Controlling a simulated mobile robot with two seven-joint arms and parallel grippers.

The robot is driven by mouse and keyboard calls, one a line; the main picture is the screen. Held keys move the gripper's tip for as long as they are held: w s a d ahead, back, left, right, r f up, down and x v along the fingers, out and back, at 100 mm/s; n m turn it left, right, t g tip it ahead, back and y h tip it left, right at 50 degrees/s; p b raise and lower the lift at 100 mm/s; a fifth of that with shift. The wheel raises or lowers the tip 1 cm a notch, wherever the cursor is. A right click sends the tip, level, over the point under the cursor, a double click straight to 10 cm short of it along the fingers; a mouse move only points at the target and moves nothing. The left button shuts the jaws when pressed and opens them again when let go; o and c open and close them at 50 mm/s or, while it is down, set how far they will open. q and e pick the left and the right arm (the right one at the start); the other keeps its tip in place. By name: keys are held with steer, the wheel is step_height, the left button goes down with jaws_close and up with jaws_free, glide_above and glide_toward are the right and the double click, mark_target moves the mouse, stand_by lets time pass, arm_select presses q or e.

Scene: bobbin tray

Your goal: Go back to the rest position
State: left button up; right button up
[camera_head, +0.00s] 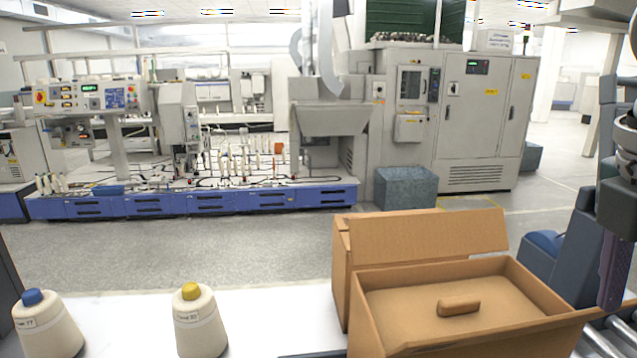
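A cream yarn cone with a blue top (48,325) stands on the white table at the lower left and carries a small label. A second cream cone with a yellow top (200,325) stands upright to its right, also labelled. An open cardboard box (450,343) is at the lower right, with a raised cardboard panel (425,237) behind it. A flat brown sheet with a rounded brown block (458,307) lies inside the box. My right gripper (612,270) hangs at the right edge, right of the box; its fingers are only partly seen. My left gripper is out of view.
The white table (270,315) is bare between the yellow-topped cone and the box. A roller conveyor (610,340) shows at the lower right corner. Beyond the grey floor stand a blue-drawered machine bench (210,202) and a grey cabinet (475,120).

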steer(key=s+d+m, duration=0.1)
steer(key=d, duration=0.5)
steer(key=s+a+f+m+t+h, duration=0.1)
steer(key=s+f+m+t, duration=0.1)
steer(key=s+f+m, duration=0.35)
steer(key=s+d+m+t+h, duration=0.2)
steer(key=s+t, duration=0.1)
steer(key=s, duration=0.3)
steer(key=s+a+f+m+g+y, duration=0.1)
steer(key=a+f+m+y, duration=0.2)
steer(key=a, duration=0.5)
steer(key=s+a+f+m+y, duration=0.2)
steer(key=a+m+y, duration=0.15)
steer(key=a, duration=0.45)
step_height(320, 180, up, 29)
steer(key=p, duration=2.9)
steer(key=shift+r+h, duration=0.15)
steer(key=shift+h, duration=0.2)
steer(key=shift+a, duration=0.1)
